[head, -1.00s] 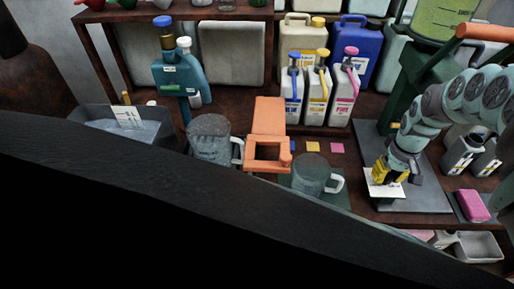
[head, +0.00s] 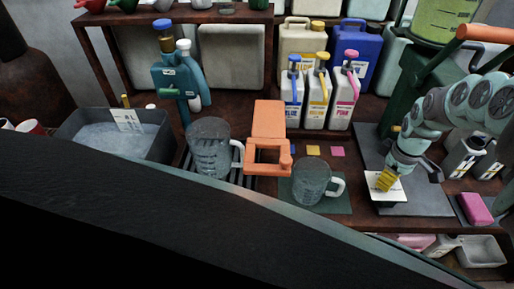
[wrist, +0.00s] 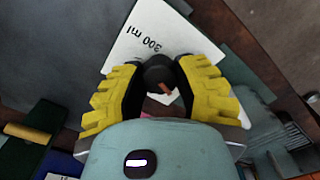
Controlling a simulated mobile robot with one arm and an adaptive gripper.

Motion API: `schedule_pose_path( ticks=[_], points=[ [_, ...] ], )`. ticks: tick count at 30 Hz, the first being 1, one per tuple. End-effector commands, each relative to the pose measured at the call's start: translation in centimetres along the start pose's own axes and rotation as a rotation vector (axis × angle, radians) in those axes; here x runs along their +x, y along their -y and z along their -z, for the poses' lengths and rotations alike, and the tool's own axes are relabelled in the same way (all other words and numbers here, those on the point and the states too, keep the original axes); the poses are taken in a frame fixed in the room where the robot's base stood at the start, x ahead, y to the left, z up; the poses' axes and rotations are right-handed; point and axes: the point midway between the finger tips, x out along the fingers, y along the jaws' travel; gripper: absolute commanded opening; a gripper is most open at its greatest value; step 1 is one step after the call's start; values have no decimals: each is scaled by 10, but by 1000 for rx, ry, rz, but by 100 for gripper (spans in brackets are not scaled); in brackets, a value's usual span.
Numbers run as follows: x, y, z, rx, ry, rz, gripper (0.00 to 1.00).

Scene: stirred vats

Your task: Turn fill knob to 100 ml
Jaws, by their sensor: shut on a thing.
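My gripper (wrist: 160,90) is shut on a dark round fill knob (wrist: 158,72), with a yellow ribbed finger on each side of it. A small orange-red mark shows on the knob. The knob stands at a white dial plate (wrist: 128,52), where "300 ml" can be read beyond the knob; no other marking is readable. In the head view my gripper (head: 386,180) is over the same white plate (head: 385,193), at the front of the green dispenser stand (head: 395,105). The knob is hidden there, and the pointer's exact setting cannot be told.
A green-filled vessel (head: 443,15) tops the stand, with an orange-handled lever (head: 486,33) beside it. A pink block (head: 475,209) lies to the right. A glass mug (head: 310,184) and an orange bracket (head: 267,122) are left of my gripper. A dark slanted edge covers the lower left.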

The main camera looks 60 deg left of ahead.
Motion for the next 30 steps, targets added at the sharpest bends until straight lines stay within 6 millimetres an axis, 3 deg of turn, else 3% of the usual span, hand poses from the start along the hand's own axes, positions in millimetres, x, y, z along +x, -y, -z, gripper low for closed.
schedule_pose_path(
  ticks=[14, 15, 24, 30],
  points=[
    [1, -1, -1, -13, -1, -4, 0],
    [1, -1, -1, -13, -1, -3, 37],
    [0, 0, 0, -13, 0, -2, 66],
    [0, 0, 0, -13, 0, -1, 66]
  ],
)
